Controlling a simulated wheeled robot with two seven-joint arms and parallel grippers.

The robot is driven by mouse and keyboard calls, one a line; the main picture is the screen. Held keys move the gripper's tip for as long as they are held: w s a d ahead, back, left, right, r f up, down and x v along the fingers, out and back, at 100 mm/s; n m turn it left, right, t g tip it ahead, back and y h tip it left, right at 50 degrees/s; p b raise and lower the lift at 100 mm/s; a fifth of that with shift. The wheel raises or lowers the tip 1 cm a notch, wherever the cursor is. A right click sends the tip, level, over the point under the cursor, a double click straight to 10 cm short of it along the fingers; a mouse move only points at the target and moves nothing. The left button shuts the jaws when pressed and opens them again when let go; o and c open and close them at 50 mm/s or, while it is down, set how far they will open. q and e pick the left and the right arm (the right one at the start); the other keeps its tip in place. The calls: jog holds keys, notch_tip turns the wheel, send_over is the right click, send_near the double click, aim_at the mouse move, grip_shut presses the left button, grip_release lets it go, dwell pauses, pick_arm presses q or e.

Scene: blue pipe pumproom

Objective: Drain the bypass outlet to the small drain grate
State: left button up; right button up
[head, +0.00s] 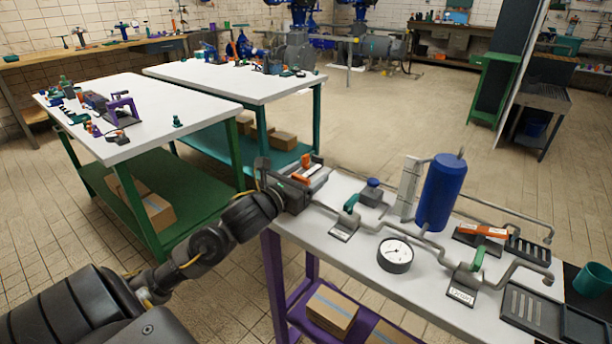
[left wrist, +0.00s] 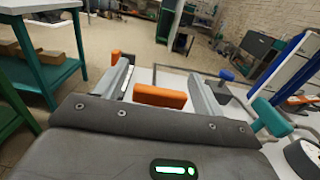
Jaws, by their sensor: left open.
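My left gripper (head: 315,176) is open at the left end of the pipe table. An orange bar (left wrist: 160,96) lies between its spread fingers in the left wrist view, with a smaller orange piece (left wrist: 116,56) by the left finger. Pipework carries a blue cylinder (head: 441,192), a left green handle (head: 351,203), a right green handle (head: 478,257) above a "Drain" label (head: 461,296), and an orange handle (head: 483,230). A smaller grate (head: 527,250) and a larger grate (head: 530,308) lie under pipe ends at right. Which pipe is the bypass outlet is unclear.
A round gauge (head: 395,254) stands at the table's front. A teal cup (head: 592,279) is at the far right. A small blue-topped device (head: 373,190) stands behind the pipe. Two white-topped benches are to the left; the floor behind is largely open.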

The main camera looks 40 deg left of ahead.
pick_arm(q)
jog(key=c, duration=1)
